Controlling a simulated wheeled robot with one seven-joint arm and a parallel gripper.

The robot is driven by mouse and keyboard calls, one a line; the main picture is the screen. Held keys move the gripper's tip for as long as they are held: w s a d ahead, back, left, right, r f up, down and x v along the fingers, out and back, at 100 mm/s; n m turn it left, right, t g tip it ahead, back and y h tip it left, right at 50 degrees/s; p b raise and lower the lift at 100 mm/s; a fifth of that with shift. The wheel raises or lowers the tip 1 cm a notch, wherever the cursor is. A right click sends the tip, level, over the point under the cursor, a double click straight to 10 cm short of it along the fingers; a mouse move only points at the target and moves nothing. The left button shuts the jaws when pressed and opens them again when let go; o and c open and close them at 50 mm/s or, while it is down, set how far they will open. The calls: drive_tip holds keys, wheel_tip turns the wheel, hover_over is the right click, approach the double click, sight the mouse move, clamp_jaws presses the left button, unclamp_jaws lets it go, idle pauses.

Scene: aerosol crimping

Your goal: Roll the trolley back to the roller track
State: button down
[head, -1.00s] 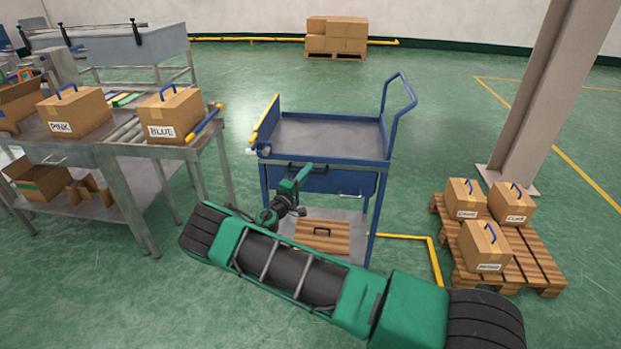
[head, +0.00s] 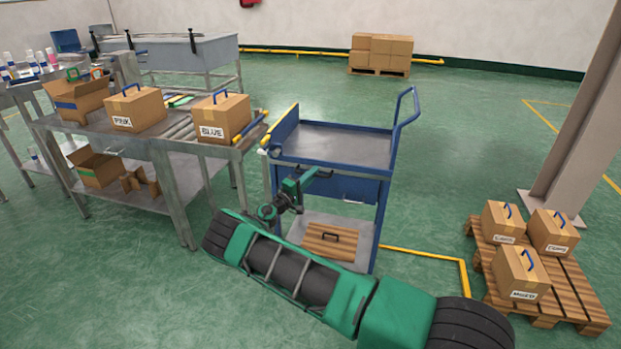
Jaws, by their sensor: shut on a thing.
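My gripper (head: 308,178) is at the trolley's near side, shut on the dark handle of the trolley; the fingertips are small and partly hidden. The roller track (head: 180,122) lies on the steel bench to the left, with boxes marked PINK (head: 135,110) and BLUE (head: 221,117) on it. The trolley's left end is close to the track's right end, with a narrow gap.
A wooden pallet (head: 570,290) with several boxes stands on the floor at the right, near a pillar (head: 580,110). Yellow floor lines (head: 425,252) run right of the trolley. Stacked cartons (head: 380,52) stand far back. The floor behind the trolley is clear.

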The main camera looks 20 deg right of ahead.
drive_tip(key=shift+w+a+f, duration=0.15)
drive_tip(key=shift+a+f, duration=0.15)
drive_tip(key=shift+f, duration=0.05)
drive_tip(key=c, duration=1.8)
unclamp_jaws()
drive_tip(key=shift+r, duration=0.1)
drive_tip(key=v, duration=1)
drive_tip(key=shift+a, duration=0.3)
